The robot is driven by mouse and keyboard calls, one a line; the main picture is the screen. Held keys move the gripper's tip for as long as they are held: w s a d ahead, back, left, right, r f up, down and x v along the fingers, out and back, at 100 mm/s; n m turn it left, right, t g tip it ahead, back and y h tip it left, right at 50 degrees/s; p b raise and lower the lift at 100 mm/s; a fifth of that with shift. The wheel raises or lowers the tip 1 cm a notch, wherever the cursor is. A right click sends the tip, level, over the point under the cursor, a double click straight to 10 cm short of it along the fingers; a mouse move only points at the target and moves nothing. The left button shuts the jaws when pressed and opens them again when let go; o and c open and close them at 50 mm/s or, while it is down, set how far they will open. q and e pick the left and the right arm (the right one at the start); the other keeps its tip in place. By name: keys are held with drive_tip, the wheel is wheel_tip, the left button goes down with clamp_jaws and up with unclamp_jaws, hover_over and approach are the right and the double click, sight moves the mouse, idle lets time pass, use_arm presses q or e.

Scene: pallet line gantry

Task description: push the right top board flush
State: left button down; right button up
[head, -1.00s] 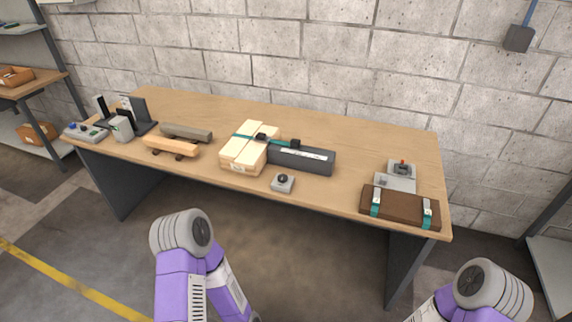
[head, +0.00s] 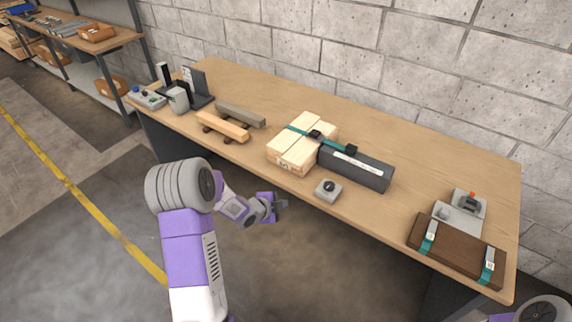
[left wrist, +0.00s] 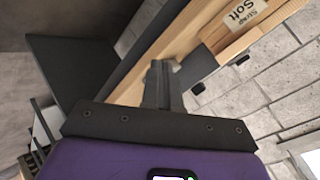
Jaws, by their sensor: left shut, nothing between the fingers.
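The pale wooden stack (head: 284,144) sits on the bench with boards on top and a teal band across them. Its right top board (head: 299,155) lies on the side by the long dark grey block; I cannot tell how flush it is. My left gripper (head: 283,204) is shut and empty, in front of the bench edge and apart from the stack. In the left wrist view its closed fingers (left wrist: 160,82) point toward the bench, and a pale wooden piece with a label (left wrist: 248,14) shows at upper right. My right gripper is out of view.
The dark grey block (head: 357,168) adjoins the stack. A small grey knob box (head: 328,190) is near the front edge. Wooden and grey beams (head: 222,126) lie left, a brown case (head: 457,250) right. The bench top (head: 400,140) behind the stack is clear.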

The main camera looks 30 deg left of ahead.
use_arm(q)
drive_tip(key=w+a+r+m+t, duration=0.2)
drive_tip(key=a+r+m, duration=0.3)
drive_tip(key=a+r, duration=0.25)
approach(290, 164)
drive_tip(key=x, duration=0.5)
drive_tip(key=shift+w+d+f+m+y+b, duration=0.15)
drive_tip(key=shift+w+d+m+y+b, duration=0.2)
drive_tip(key=shift+w, duration=0.25)
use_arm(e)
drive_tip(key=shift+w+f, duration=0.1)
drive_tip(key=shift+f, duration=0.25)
